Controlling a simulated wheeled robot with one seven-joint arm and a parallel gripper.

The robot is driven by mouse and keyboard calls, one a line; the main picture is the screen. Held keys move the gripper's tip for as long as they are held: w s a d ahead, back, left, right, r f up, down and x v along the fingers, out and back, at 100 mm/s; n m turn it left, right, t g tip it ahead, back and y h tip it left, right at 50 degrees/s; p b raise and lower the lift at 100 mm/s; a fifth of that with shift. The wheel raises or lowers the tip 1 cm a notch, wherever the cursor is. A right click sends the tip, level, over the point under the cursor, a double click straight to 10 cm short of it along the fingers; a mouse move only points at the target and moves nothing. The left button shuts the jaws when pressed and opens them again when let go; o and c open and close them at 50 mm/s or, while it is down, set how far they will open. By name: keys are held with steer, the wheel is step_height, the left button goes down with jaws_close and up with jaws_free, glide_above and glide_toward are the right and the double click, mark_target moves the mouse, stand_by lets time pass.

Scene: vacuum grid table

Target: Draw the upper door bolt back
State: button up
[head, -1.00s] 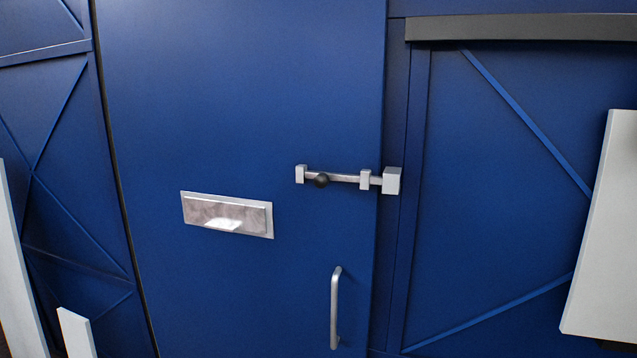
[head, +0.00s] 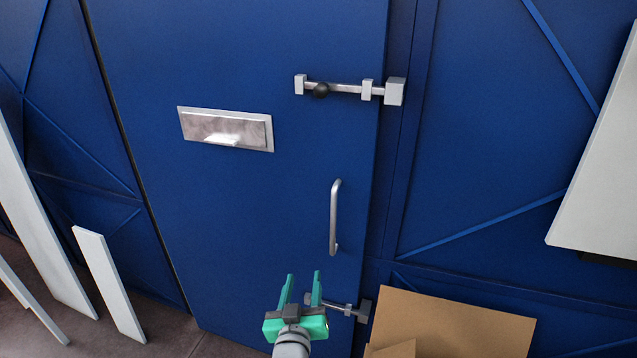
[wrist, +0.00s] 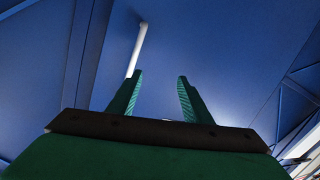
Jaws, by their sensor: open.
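The upper door bolt (head: 345,88) is a silver bar with a black round knob (head: 321,91), held in brackets on the blue door (head: 230,220). Its right end reaches into the keeper block (head: 396,91) on the frame, across the door edge. My gripper (head: 304,275) is green, open and empty, low in front of the door, well below the upper bolt. In the wrist view its two fingers (wrist: 158,95) stand apart with nothing between them. A lower bolt (head: 345,308) is partly hidden behind my gripper.
A vertical silver handle (head: 335,218) and a metal letter plate (head: 227,129) are on the door. A cardboard box (head: 455,320) stands at lower right. White boards (head: 108,285) lean at left, and a white panel (head: 600,180) is at right.

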steer(key=w+r, duration=0.5)
steer(key=r, duration=0.5)
steer(key=m+h, duration=0.4)
glide_toward(320, 91)
steer(key=x, duration=0.9)
steer(key=shift+w, duration=0.2)
